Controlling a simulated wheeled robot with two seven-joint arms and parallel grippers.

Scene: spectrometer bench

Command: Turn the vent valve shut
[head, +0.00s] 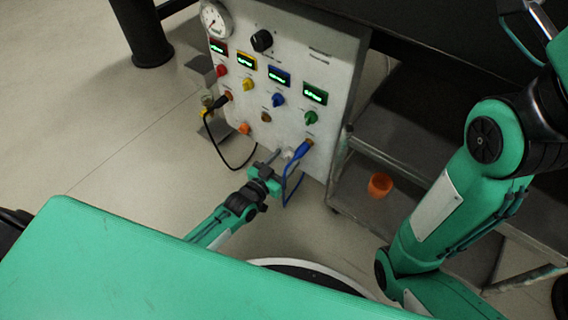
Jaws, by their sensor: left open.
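The pale instrument panel (330,70) stands upright, with a round gauge (215,19) at its top left and a large black knob (262,41) beside it. Below are small displays with red, yellow, blue and green knobs. I cannot tell for sure which fitting is the vent valve. A small whitish fitting (288,153) sits low on the panel, beside a blue plug (302,150). My left gripper (270,160) is open, close in front of the panel's lower edge and next to that fitting. Whether it touches is unclear. My right arm shows at right; its gripper is out of view.
A blue cable (286,191) hangs close by my left gripper. A black cable (225,158) loops from the panel's left side. An orange cup (380,185) sits on a dark shelf (405,180) to the right. Open floor (100,130) lies to the left.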

